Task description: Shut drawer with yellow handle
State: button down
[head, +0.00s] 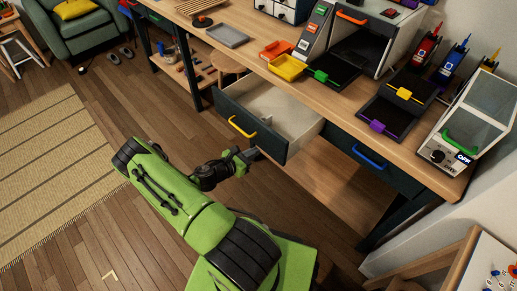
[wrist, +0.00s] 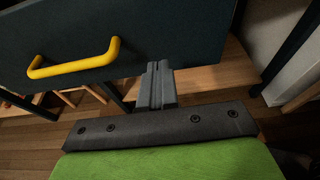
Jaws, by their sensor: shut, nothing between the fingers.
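The drawer with the yellow handle (head: 243,127) is pulled out from under the desk, and its pale inside shows from above. In the wrist view its dark front (wrist: 190,28) fills the top, with the yellow handle (wrist: 75,62) at the left. My gripper (head: 252,154) is at the right part of the drawer front, to the right of the handle. In the wrist view its fingers (wrist: 156,70) are shut together and empty, with their tips at the lower edge of the front. I cannot tell whether they touch it.
A closed drawer with a blue handle (head: 370,157) is to the right. A stool (head: 228,62) stands under the desk.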

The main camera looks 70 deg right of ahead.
aim_at(266, 144)
jog(key=shift+s+d, duration=0.4)
jog(key=shift+d, duration=0.4)
jog(key=shift+s+d, duration=0.35)
jog(key=shift+d, duration=0.4)
